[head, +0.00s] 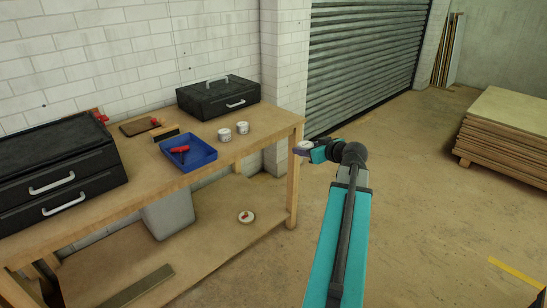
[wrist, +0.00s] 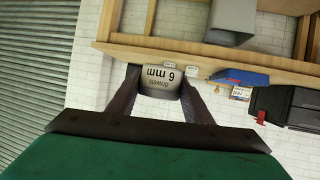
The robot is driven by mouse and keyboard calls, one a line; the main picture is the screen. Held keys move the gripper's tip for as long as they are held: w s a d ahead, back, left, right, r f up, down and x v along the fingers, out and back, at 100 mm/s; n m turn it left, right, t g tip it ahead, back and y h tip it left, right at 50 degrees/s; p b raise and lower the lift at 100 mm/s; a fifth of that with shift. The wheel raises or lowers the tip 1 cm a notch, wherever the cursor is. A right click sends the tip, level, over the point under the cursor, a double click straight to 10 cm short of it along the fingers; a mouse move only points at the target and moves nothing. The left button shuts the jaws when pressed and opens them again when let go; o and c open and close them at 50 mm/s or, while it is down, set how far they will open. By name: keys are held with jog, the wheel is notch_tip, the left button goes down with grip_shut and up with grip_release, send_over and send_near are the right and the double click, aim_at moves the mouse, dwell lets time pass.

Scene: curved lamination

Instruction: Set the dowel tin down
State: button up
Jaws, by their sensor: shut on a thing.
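My gripper (head: 307,149) is just off the right end of the workbench, near the height of its top. It is shut on the dowel tin (head: 303,146), a pale tin partly hidden by the jaws in the head view. In the wrist view the dowel tin (wrist: 160,82) sits between both fingers, its label "6 mm dowel" upside down in the picture. The workbench (head: 262,135) has a wooden top.
A blue tray (head: 203,154) with a red tool lies left of the tins. A black toolbox (head: 218,97) stands at the back and black cases (head: 60,168) at the left. The bench's right front corner is bare. A board stack (head: 507,135) stands far right.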

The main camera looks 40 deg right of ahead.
jog(key=s+d+r+m+h, duration=0.2)
jog(key=s+d, duration=0.5)
jog(key=shift+d+r+g+h, duration=0.25)
jog(key=shift+g+h, duration=0.05)
jog(key=shift+w, duration=0.1)
